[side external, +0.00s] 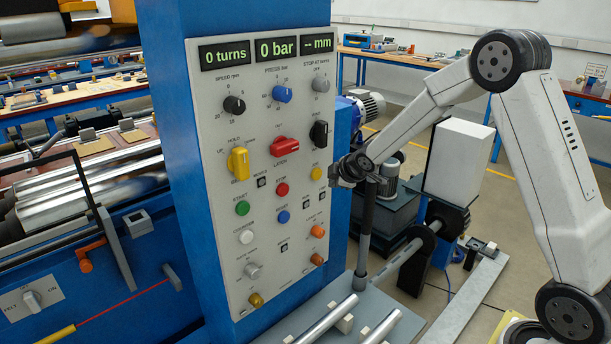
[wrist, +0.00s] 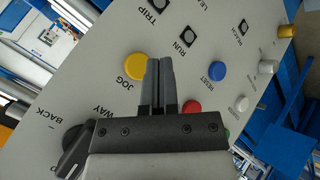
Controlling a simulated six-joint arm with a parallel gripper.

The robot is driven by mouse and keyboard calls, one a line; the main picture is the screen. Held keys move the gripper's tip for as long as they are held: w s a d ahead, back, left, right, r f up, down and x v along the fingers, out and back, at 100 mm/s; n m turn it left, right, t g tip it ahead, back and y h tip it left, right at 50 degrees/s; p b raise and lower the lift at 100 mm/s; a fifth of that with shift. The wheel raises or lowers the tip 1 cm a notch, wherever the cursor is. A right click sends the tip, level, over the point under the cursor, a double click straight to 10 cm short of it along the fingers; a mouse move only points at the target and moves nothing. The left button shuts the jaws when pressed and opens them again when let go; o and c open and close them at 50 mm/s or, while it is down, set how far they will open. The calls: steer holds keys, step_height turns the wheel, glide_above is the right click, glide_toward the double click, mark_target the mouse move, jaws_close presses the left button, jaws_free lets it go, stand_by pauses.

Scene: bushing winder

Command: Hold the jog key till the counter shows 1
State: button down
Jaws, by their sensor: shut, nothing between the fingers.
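The jog key is a round yellow button on the grey control panel; in the wrist view the jog key (wrist: 136,67) has the word JOG beside it. It also shows in the side external view (side external: 316,173) at the panel's right side. The counter (side external: 225,53) at the panel's top left reads "0 turns". My gripper (side external: 334,176) is at the panel's right edge, close to the jog key. In the wrist view my gripper (wrist: 159,62) is shut and empty, its fingertips just right of the yellow button. I see no clear contact with it.
Near the jog key are a blue RESET button (wrist: 217,71), a red button (wrist: 192,106) and a dark RUN lamp (wrist: 186,38). A red knob (side external: 285,146) and a black switch (side external: 318,134) stand out from the panel. Metal rollers (side external: 75,205) lie at left.

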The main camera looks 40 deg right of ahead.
steer(key=shift+s, duration=1.3)
steer(key=s+m+t+y, duration=0.1)
steer(key=s+m+t, duration=0.3)
steer(key=m, duration=1)
steer(key=s+m+t, duration=0.3)
steer(key=m+t, duration=0.2)
steer(key=m, duration=0.9)
steer(key=shift+s+d+f+y, duration=0.2)
steer(key=shift+s+f+y, duration=0.2)
steer(key=shift+w, duration=0.2)
